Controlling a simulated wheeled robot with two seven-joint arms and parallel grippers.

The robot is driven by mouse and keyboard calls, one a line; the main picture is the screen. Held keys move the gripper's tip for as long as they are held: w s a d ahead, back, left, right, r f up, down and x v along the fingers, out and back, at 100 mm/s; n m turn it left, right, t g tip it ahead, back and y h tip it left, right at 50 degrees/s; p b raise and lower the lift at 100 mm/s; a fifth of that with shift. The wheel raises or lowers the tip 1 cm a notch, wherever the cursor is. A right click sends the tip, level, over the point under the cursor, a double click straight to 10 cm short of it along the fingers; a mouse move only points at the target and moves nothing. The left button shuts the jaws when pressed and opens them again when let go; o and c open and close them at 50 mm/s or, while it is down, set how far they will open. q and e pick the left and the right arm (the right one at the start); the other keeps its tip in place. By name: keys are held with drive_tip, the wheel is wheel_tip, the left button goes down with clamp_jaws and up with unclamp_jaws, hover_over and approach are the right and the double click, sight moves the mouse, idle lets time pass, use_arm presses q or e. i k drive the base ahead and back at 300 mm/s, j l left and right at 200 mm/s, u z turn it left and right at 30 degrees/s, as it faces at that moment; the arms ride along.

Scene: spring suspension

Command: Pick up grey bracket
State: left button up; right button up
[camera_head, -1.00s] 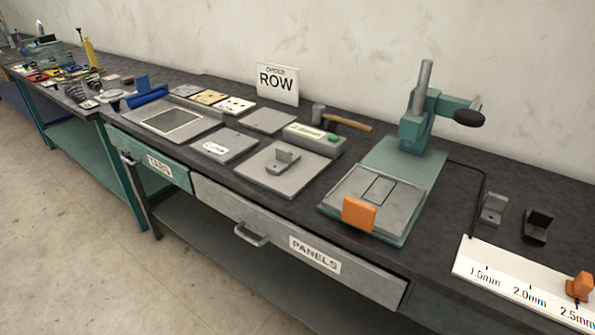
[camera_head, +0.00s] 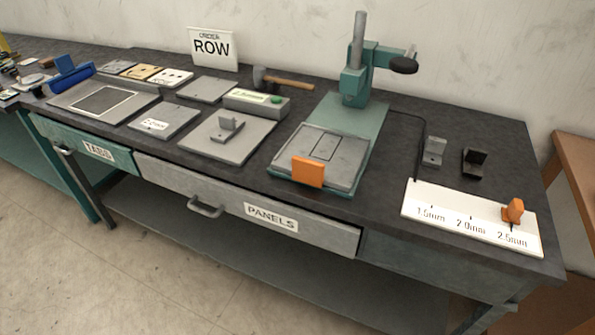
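A light grey L-shaped bracket (camera_head: 433,151) stands on the dark bench top, right of the teal press and behind the white scale strip. A near-black bracket (camera_head: 474,162) of similar shape stands just to its right. Another grey bracket-like piece (camera_head: 228,126) sits on a square grey plate (camera_head: 205,141) left of the press. Neither of my grippers is in view.
The teal press (camera_head: 351,95) has an orange block (camera_head: 308,172) at its front. The white scale strip (camera_head: 470,222) carries an orange slider (camera_head: 513,210). A hammer (camera_head: 285,83) lies behind. The bench's right end is bare; a brown table (camera_head: 578,165) stands beyond.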

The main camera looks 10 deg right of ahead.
sight(229, 125)
drive_tip(key=i+j, duration=0.8)
drive_tip(key=i, duration=0.25)
